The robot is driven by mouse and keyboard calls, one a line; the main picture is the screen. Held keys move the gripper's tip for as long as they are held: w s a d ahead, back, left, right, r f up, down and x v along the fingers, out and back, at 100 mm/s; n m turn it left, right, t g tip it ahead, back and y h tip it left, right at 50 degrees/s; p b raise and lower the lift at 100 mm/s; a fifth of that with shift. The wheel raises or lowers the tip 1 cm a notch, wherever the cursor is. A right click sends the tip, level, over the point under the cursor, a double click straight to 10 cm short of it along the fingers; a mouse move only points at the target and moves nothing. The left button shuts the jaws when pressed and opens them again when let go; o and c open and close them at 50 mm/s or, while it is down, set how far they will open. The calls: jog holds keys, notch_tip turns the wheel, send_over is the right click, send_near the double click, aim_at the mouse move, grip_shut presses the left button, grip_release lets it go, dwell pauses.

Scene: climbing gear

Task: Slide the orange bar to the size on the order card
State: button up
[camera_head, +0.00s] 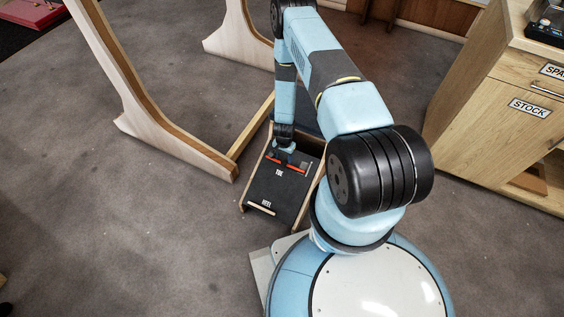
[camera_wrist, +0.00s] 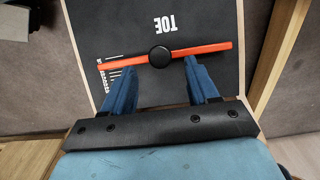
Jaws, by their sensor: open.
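The orange bar (camera_head: 272,158) lies across a black foot board (camera_head: 284,192) on the floor; the board is lettered TOE and HEEL. In the wrist view the orange bar (camera_wrist: 219,47) has a round black knob (camera_wrist: 160,57) at its middle and sits slightly tilted below the word TOE. A white size scale (camera_wrist: 116,79) shows by its left half; its figures are too small to read. My gripper (camera_wrist: 160,66) is open, its blue fingers on either side of the knob, with gaps visible. I cannot tell their height above the board. I cannot make out an order card.
A wooden frame (camera_head: 150,110) stands left of the board, its foot rail close to the board's edge. A wooden cabinet (camera_head: 500,90) labelled STOCK stands at the right. Grey floor (camera_head: 90,230) is clear at the left.

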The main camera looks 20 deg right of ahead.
aim_at(284, 162)
jog(key=shift+f, duration=2)
jog(key=shift+c, duration=0.3)
grip_shut()
